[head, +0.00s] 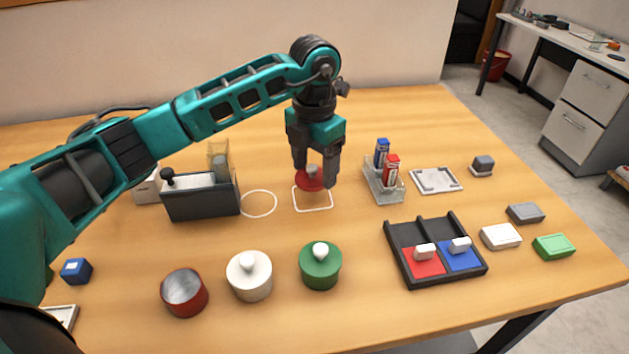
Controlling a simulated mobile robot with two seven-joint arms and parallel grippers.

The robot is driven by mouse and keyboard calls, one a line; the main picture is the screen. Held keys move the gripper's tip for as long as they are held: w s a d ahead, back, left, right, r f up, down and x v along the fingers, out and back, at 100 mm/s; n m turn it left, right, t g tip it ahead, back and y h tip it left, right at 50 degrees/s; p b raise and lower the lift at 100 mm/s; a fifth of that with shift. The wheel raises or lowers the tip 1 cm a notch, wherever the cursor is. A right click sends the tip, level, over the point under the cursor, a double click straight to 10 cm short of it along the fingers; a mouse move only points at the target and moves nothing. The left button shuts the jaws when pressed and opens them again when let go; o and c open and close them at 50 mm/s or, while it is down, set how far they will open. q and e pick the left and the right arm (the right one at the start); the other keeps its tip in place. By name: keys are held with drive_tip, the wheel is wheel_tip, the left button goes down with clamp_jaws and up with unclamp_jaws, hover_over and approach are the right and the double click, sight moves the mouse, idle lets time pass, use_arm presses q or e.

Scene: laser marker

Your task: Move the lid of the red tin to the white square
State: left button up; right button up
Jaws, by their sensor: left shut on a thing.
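The red tin (184,293) stands open at the front left of the table, its grey inside showing. Its red lid (311,180) is in my left gripper (316,174), which is shut on the lid's pale knob. The lid is over the rear part of the white square outline (313,208) in the middle of the table. I cannot tell whether the lid touches the table or hangs just above it. My right gripper is not in view.
A white tin (249,281) and a green tin (320,270), both lidded, stand in front. A white circle outline (259,203) and a dark grey device (200,199) lie left of the square. A clear rack (384,190) with blue and red items stands right; a black divided tray (401,262) is nearer.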

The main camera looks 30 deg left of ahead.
sight(315, 175)
use_arm(q)
drive_tip(key=shift+f, duration=2)
drive_tip(key=shift+f, duration=0.1)
drive_tip(key=shift+f+b, duration=0.15)
drive_tip(key=shift+b, duration=0.15)
drive_tip(key=o, duration=1)
wheel_tip(315, 175, up, 13)
drive_tip(key=shift+f+p, duration=0.2)
drive_tip(key=shift+p, duration=0.25)
drive_tip(key=shift+f, duration=0.1)
